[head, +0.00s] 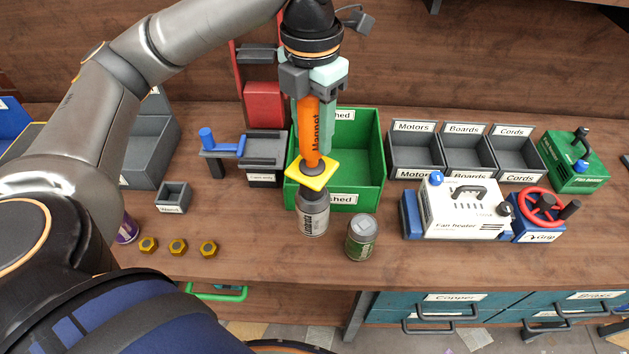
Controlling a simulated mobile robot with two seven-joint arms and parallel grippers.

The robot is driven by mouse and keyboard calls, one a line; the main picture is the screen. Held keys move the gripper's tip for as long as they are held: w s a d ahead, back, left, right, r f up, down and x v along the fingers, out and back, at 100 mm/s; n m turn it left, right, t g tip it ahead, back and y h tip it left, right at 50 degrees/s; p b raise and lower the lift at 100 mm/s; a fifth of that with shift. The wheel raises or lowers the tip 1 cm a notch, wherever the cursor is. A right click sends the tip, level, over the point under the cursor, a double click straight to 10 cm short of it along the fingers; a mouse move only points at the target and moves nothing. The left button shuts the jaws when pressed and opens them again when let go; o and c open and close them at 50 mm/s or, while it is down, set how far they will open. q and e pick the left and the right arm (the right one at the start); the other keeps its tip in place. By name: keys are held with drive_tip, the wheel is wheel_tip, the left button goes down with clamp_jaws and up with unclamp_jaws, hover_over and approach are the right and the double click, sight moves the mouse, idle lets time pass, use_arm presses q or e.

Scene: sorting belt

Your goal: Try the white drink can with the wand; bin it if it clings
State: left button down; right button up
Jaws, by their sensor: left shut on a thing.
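My left gripper (313,82) is shut on the orange wand (309,130), marked "Magnet", and holds it nearly upright. The can is upright, in front of the green bin (367,165), whose label is partly hidden and ends in "shed". I cannot tell whether the can's base rests on the bench or is slightly off it. My right gripper is not in view.
A green can (361,238) stands close at the right. A fan heater (466,209) and grey bins (415,152) are at the right. The bench front (290,262) is clear.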

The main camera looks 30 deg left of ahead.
use_arm(q)
drive_tip(key=shift+r, duration=3.5)
drive_tip(key=shift+a, duration=0.1)
drive_tip(key=s+a, duration=0.2)
drive_tip(key=a, duration=0.8)
drive_tip(key=s+a, duration=0.3)
drive_tip(key=a, duration=0.8)
drive_tip(key=shift+a, duration=0.15)
